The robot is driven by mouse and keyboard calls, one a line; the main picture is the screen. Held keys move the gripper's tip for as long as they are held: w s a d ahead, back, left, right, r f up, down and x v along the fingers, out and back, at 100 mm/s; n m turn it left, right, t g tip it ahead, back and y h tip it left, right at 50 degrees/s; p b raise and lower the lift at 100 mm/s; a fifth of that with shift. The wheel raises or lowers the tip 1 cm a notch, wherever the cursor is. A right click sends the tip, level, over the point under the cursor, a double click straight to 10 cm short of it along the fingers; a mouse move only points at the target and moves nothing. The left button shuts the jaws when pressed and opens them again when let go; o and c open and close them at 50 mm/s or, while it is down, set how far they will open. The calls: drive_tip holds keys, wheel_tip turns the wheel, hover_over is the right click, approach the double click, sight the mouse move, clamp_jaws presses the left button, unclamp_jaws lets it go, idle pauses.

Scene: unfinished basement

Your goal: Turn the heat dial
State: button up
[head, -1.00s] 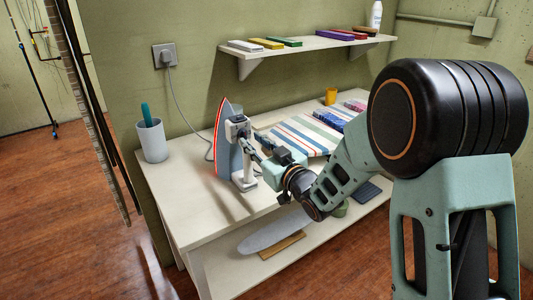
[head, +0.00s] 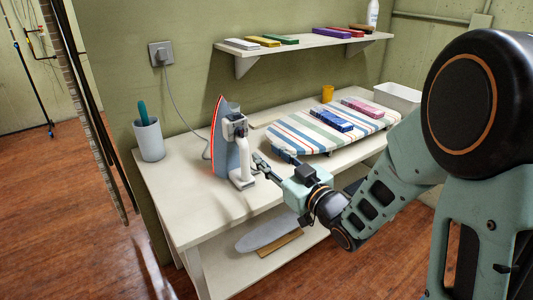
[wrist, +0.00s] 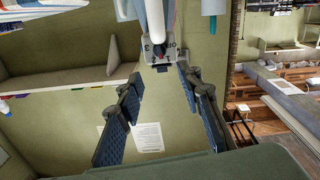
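A blue-grey iron (head: 224,137) with a red-lit edge and a white handle (head: 241,165) stands upright on its heel on the workbench. In the wrist view its pale handle (wrist: 155,20) comes down from the top. The heat dial (wrist: 160,52), with a red mark and lettering including "OFF" and "3", shows at its lower end. My gripper (head: 275,160) is open and empty, to the right of the handle and apart from it. In the wrist view my gripper (wrist: 160,80) has its fingers spread, with the dial beyond and between their tips.
A striped ironing board (head: 300,140) with folded cloths lies right of the iron on the workbench (head: 185,205). A white cup (head: 149,141) stands left. A cord runs to the wall socket (head: 161,53). A shelf (head: 300,46) hangs above; the bench front-left is clear.

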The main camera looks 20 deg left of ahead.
sight(242, 131)
drive_tip(key=x, duration=1.2)
drive_tip(key=shift+w+a+r, duration=0.15)
drive_tip(key=shift+a+r, duration=0.1)
drive_tip(key=shift+r, duration=0.1)
drive_tip(key=shift+c, duration=0.7)
clamp_jaws()
